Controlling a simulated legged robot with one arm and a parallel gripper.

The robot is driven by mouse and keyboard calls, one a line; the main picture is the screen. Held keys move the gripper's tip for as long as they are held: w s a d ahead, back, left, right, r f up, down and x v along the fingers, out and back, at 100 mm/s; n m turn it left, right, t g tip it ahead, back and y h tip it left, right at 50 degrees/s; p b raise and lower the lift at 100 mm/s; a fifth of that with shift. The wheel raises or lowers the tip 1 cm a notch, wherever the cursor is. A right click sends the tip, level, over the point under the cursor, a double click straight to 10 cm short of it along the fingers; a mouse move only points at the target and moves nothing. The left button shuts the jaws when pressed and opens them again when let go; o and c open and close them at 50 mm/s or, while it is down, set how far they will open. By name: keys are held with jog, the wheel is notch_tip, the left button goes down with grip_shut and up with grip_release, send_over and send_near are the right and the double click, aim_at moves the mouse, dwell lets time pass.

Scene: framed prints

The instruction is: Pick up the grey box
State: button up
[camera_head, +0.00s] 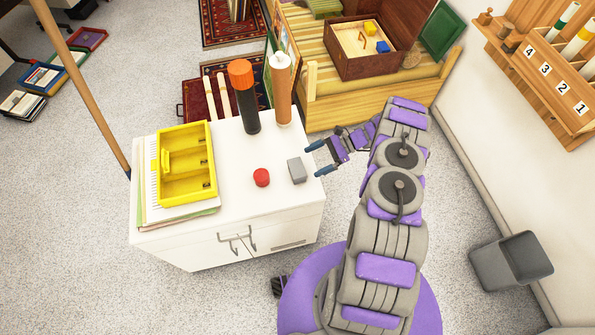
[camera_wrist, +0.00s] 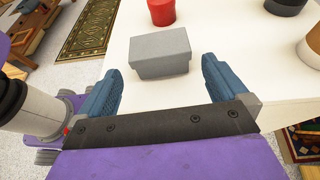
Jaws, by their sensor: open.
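The grey box (camera_head: 296,170) is a small block near the right edge of the white cabinet top (camera_head: 240,205). In the wrist view the grey box (camera_wrist: 160,53) sits upright on the white surface, a little beyond my fingertips and roughly centred between them. My gripper (camera_head: 318,160) is open and empty, just right of the box at the cabinet's edge. Its two blue fingers also show in the wrist view (camera_wrist: 160,85), apart on either side of a gap, and neither appears to touch the box.
A red cylinder (camera_head: 261,177) stands left of the box. A black bottle with orange cap (camera_head: 245,100) and a brown bottle (camera_head: 281,92) stand behind. A yellow tray (camera_head: 187,199) lies on papers at left. A wooden bench (camera_head: 360,95) is beyond; a grey bin (camera_head: 510,262) is at right.

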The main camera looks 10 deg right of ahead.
aim_at(290, 172)
jog(key=b+x, duration=0.1)
jog(key=x, duration=0.8)
jog(key=shift+a+f, duration=0.2)
jog(key=shift+a, duration=0.15)
jog(key=c, duration=0.8)
jog(key=shift+o, duration=0.2)
